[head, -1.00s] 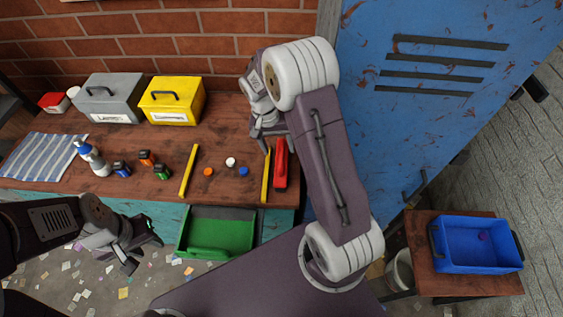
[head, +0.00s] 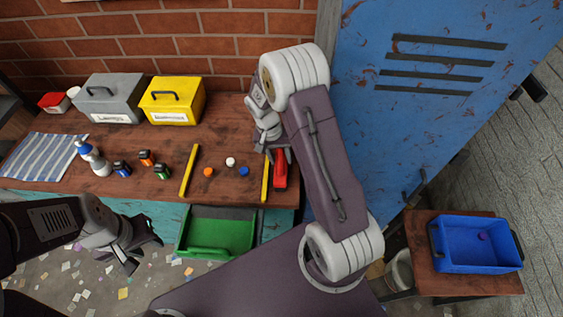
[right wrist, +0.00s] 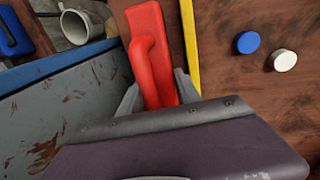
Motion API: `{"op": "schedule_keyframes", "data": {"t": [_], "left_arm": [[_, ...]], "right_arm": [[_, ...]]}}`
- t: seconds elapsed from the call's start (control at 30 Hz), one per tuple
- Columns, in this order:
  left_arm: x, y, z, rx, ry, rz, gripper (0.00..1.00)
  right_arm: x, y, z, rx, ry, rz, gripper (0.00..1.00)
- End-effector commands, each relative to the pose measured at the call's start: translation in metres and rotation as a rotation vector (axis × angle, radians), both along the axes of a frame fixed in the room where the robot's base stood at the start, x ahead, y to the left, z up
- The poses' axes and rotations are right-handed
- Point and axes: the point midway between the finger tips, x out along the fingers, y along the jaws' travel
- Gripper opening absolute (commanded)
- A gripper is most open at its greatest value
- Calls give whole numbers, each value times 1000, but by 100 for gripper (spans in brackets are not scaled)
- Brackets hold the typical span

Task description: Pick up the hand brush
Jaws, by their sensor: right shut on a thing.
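The red hand brush (head: 280,176) lies on the brown workbench near its right front edge, just right of a yellow strip. The brush still appears to rest on the bench. My left gripper (head: 143,254) is open and empty in front of the bench, left of a green bin.
Grey (head: 112,98) and yellow (head: 173,100) boxes stand at the back. A blue locker (head: 440,130) is close on the right. The green bin (head: 205,252) hangs at the front.

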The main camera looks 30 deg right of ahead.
Motion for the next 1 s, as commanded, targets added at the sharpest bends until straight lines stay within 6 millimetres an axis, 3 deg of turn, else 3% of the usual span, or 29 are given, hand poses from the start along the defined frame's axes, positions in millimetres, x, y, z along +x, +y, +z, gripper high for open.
{"op": "schedule_keyframes", "data": {"t": [0.17,0.43,0.6,0.83,1.0], "left_arm": [[0,0,1,0,0,0,36],[0,0,5,0,0,0,36],[0,0,7,0,0,0,36],[0,0,7,0,0,0,36],[0,0,7,0,0,0,36]], "right_arm": [[1,0,6,0,-2,-1,0],[1,0,69,0,-6,0,0],[1,0,95,-1,-3,1,0],[0,0,100,7,-4,23,0],[9,2,99,22,-12,203,0]]}}
